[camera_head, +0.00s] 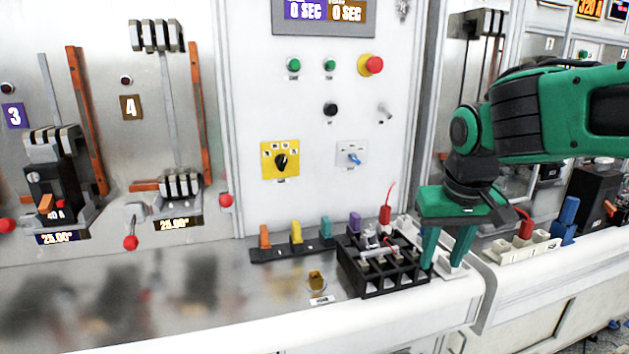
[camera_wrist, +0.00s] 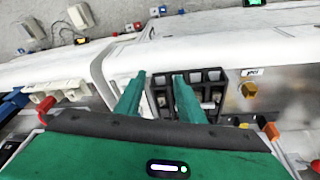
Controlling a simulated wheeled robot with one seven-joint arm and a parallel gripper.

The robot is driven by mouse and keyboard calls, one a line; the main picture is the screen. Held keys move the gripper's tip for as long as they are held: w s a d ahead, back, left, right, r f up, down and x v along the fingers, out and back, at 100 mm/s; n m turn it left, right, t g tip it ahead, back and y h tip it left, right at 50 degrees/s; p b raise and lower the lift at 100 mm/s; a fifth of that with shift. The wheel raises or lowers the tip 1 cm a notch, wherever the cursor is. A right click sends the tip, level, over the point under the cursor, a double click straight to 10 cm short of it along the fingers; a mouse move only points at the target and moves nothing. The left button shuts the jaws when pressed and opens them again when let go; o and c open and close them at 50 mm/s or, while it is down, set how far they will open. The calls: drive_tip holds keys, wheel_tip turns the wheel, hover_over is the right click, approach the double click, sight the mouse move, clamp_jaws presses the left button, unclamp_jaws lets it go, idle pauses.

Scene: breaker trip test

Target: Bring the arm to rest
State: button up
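My arm reaches in from the right in the head view, with a green and black wrist bent downward. My gripper (camera_head: 443,264) points down over the bench, its two green fingers apart with nothing seen between them. It is by the right side of a black compartmented block (camera_head: 385,280). In the wrist view, my gripper (camera_wrist: 157,78) shows both fingers spread, one overlapping the black block (camera_wrist: 205,100) and the other over the white bench beside it. I cannot tell whether a fingertip touches the block.
Orange, yellow, teal and purple plugs stand in a strip (camera_head: 285,251) left of the block. A red plug (camera_head: 385,214) stands behind it. The panel carries a red stop button (camera_head: 371,65) and a yellow selector (camera_head: 280,160). A white socket strip (camera_head: 520,247) lies right. The bench's left part is clear.

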drive_tip(key=s+d+f+m+g, duration=0.1)
drive_tip(key=s+d+f+m, duration=0.2)
drive_tip(key=s+d+f, duration=0.2)
drive_tip(key=s+d+f+m+g, duration=0.2)
drive_tip(key=s+d+f, duration=0.3)
drive_tip(key=s+d, duration=0.7)
drive_tip(key=s+m, duration=0.1)
drive_tip(key=s, duration=0.3)
drive_tip(key=shift+s+d+y, duration=0.15)
drive_tip(key=shift+s+y, duration=0.05)
drive_tip(key=shift+y, duration=0.2)
drive_tip(key=shift+c, duration=0.5)
